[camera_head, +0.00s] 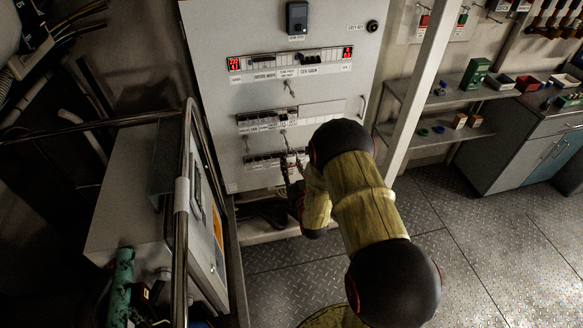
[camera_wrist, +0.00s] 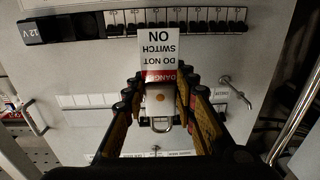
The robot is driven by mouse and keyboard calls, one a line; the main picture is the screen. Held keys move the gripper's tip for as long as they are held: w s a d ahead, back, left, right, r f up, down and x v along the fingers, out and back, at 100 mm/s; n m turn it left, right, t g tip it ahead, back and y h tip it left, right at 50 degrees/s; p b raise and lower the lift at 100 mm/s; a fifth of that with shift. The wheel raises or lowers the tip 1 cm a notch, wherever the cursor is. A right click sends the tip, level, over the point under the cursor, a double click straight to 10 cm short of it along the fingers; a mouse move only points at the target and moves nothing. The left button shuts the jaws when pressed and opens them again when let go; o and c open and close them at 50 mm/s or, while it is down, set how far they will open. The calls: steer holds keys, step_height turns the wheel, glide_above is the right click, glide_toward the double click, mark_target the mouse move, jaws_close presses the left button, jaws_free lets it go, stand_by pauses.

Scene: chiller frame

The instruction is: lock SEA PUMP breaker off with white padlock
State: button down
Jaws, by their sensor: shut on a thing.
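My gripper (camera_wrist: 158,82) is shut on a padlock (camera_wrist: 160,98), whose pale body sits between the fingers and whose metal shackle shows in the wrist view. A white and red tag (camera_wrist: 160,48) reading "DANGER DO NOT SWITCH ON" shows upside down beyond the fingertips. The breaker panel (camera_head: 215,120) stands ahead in the head view, with several rows of breakers. In that view my gripper (camera_head: 290,172) is in front of the lower rows. A row of breakers (camera_wrist: 205,20) runs across the top of the wrist view. I cannot read which one is SEA PUMP.
A metal rail (camera_head: 180,210) and a grey cabinet (camera_head: 130,190) stand at the left. Shelves (camera_head: 450,100) with small boxes and a workbench (camera_head: 525,150) are at the right. The checkered floor (camera_head: 480,240) is clear at lower right. Handles (camera_wrist: 235,92) project from the panel.

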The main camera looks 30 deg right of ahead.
steer(key=shift+x, duration=1.4)
steer(key=shift+w+d+f+b, duration=0.2)
steer(key=shift+w+f+b, duration=0.45)
steer(key=shift+b, duration=0.4)
steer(key=c, duration=1.3)
jaws_free()
steer(key=shift+c, duration=0.2)
steer(key=v, duration=1.2)
